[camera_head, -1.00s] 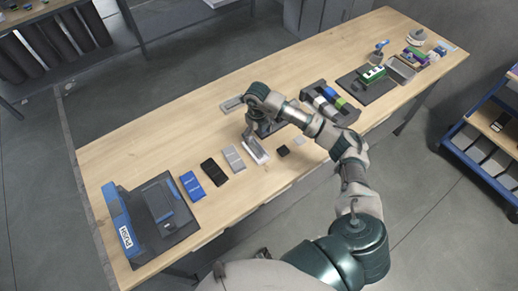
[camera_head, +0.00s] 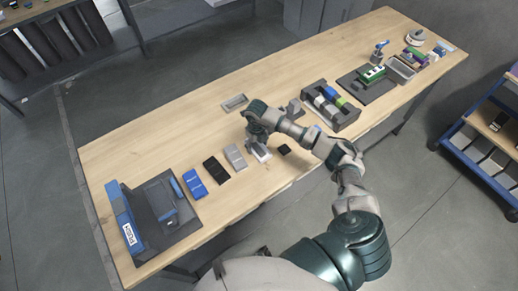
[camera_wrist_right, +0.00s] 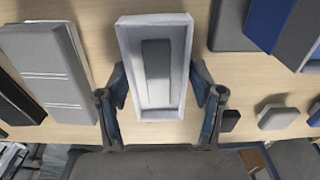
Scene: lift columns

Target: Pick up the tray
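A small light grey tray (camera_wrist_right: 177,100) with a raised wall and a grey block (camera_wrist_right: 156,72) inside lies on the wooden table. In the head view, only part of the tray (camera_head: 261,154) shows below my right gripper (camera_head: 256,143). In the right wrist view, my right gripper (camera_wrist_right: 160,88) has one finger on each side of the tray. Its fingers are apart, with narrow gaps seeming to remain beside the walls. My left gripper is not in view.
Grey (camera_head: 235,157), black (camera_head: 215,170) and blue (camera_head: 194,184) flat items lie left of the tray. A black square (camera_head: 284,149) lies to its right. A compartmented bin (camera_head: 345,122) stands farther right. Another shallow grey tray (camera_head: 234,103) lies behind. The table's middle left is clear.

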